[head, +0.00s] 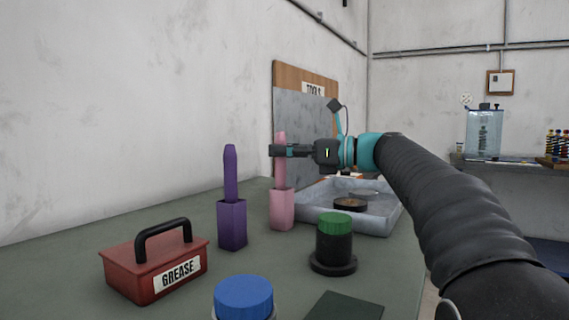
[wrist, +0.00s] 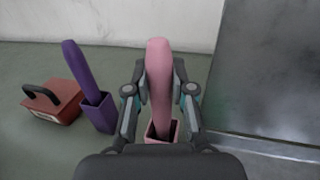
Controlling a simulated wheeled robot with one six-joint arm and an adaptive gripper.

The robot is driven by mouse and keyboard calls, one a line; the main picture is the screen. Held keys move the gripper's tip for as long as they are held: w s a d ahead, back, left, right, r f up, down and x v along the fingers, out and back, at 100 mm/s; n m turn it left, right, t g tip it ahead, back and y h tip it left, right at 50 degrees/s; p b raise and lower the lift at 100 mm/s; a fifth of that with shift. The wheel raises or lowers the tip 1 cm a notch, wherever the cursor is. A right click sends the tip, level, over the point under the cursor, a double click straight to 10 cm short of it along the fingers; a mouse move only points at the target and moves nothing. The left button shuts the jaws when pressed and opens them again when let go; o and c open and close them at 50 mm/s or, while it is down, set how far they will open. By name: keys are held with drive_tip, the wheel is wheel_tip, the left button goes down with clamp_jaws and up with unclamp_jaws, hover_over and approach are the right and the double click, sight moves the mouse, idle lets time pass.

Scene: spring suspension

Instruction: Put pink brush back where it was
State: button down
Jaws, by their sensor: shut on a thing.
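The pink brush (head: 281,172) stands upright in the head view, with its lower end in or directly over the pink square holder (head: 282,211). My gripper (head: 281,151) comes in from the right and is shut on the brush's upper part. In the wrist view the brush (wrist: 159,85) runs between the two fingers, and its lower end goes into the holder's opening (wrist: 153,133). The brush's lowest part is hidden inside the holder.
A purple brush (head: 231,175) stands in a purple holder (head: 232,226) to the left. A red grease box (head: 150,272), a green-capped jar (head: 334,240) and a blue lid (head: 243,296) are nearer. A grey metal tray (head: 375,222) lies right of the pink holder.

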drive_tip(key=shift+f, duration=0.75)
drive_tip(key=shift+f, duration=0.2)
drive_tip(key=c, duration=1)
unclamp_jaws()
drive_tip(key=shift+r, duration=0.25)
drive_tip(key=v, duration=1.2)
drive_tip(key=shift+p, duration=0.3)
